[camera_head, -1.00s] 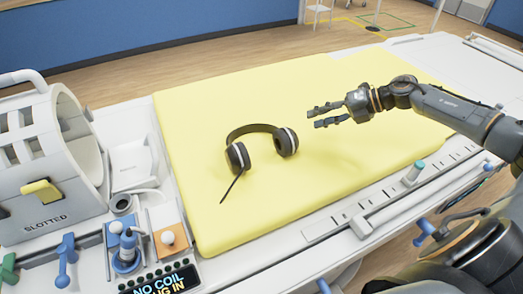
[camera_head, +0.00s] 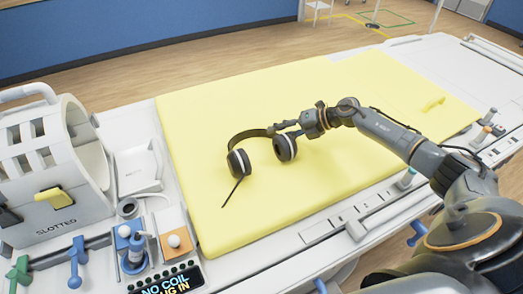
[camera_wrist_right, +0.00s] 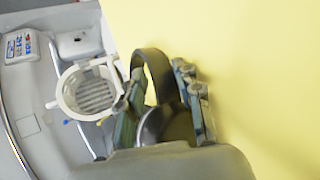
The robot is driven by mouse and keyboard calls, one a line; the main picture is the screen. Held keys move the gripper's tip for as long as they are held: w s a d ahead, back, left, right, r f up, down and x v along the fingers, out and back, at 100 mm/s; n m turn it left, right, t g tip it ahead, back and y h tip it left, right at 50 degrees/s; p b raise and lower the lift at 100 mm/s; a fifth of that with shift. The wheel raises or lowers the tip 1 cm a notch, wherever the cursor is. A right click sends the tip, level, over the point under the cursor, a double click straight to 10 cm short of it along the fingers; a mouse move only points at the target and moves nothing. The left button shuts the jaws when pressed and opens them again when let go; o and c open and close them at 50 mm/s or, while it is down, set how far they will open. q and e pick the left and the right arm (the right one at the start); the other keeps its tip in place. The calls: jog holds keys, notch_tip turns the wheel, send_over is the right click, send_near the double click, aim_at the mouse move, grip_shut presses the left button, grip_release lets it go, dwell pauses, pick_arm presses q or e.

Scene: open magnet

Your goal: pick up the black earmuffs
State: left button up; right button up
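The black earmuffs (camera_head: 240,160) lie on the yellow pad (camera_head: 205,215), with a dark headband, light rings on the cups and a thin boom pointing to the front left. My right gripper (camera_head: 284,130) is at the right ear cup, where it meets the headband. In the right wrist view, the earmuffs' band and cup (camera_wrist_right: 154,72) show between the two fingers of my right gripper (camera_wrist_right: 160,100). The fingers are apart, and I cannot tell whether they touch the cup. The far cup is hidden in that view. My left gripper is not in view.
A white slotted coil (camera_head: 50,165) stands at the left, beside a white tray (camera_head: 138,170) and a blue plug unit (camera_head: 135,250). A small yellow piece (camera_head: 433,103) lies on the pad's right part. The pad behind the earmuffs is clear.

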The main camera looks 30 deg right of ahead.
jog(key=shift+f, duration=0.1)
grip_shut()
